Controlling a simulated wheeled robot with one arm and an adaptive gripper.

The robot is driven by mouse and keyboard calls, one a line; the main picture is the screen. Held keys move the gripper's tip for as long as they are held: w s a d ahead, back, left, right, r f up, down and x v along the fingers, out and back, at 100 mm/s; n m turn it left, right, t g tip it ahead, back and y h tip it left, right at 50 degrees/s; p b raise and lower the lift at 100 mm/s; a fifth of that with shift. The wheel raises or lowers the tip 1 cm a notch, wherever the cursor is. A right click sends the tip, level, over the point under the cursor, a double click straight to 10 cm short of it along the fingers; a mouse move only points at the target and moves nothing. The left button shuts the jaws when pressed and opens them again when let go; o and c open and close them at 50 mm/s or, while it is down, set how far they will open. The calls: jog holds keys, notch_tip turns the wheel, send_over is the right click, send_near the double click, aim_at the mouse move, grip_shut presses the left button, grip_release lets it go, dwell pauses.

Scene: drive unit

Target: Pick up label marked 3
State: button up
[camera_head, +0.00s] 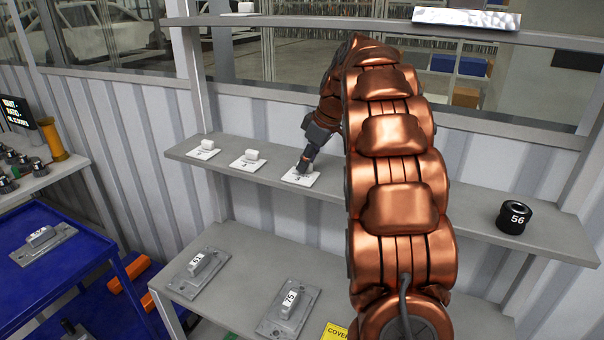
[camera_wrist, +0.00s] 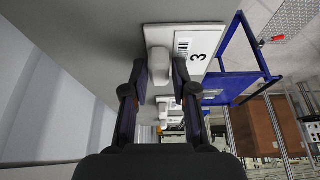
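A flat white label marked 3 (camera_wrist: 200,52) lies on the grey shelf, with a barcode and a small white block (camera_wrist: 159,66) as its grip. In the head view this label (camera_head: 303,180) is the rightmost of three on the middle shelf. My gripper (camera_wrist: 160,75) is at the label, with one dark finger on each side of the white block. The fingers are very close to the block; whether they press on it I cannot tell. In the head view my gripper (camera_head: 302,166) covers most of the block.
Two similar white labels, a middle one (camera_head: 247,161) and a left one (camera_head: 203,150), stand on the same shelf (camera_head: 460,218). A black cylinder marked 56 (camera_head: 514,217) is at its right. Grey parts (camera_head: 287,303) lie on the lower table. A blue cart (camera_head: 85,262) stands left.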

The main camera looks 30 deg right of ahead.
grip_shut()
jog(key=shift+r, duration=0.2)
